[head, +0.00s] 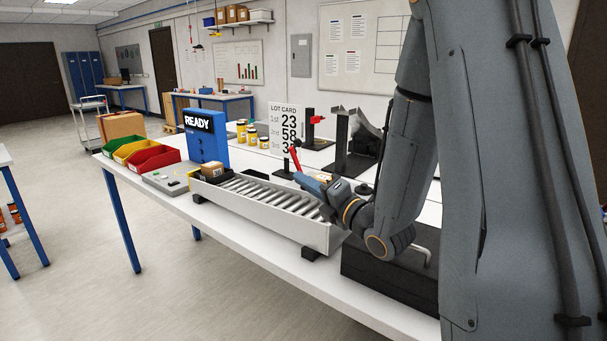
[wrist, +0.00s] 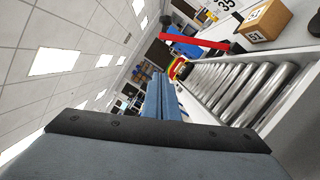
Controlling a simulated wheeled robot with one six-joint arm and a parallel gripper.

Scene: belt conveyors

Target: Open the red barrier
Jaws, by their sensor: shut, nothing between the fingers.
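The red barrier (head: 295,159) is a thin red arm on a small dark post beside the far side of the roller conveyor (head: 262,199). It stands steeply upright, leaning slightly, clear of the rollers. In the wrist view, which is rolled on its side, the red barrier (wrist: 195,41) lies across the upper middle, beyond my fingers. My gripper (head: 304,180) is above the conveyor, close to the barrier's lower end in the head view; I cannot tell whether they touch. Its fingers also show in the wrist view (wrist: 162,97), closed together and empty.
A small carton (head: 213,171) sits at the conveyor's far left end. A blue READY box (head: 205,137), coloured bins (head: 140,152) and yellow jars (head: 252,136) stand behind. A lot card (head: 286,125) and a dark stand (head: 350,145) are beyond my gripper.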

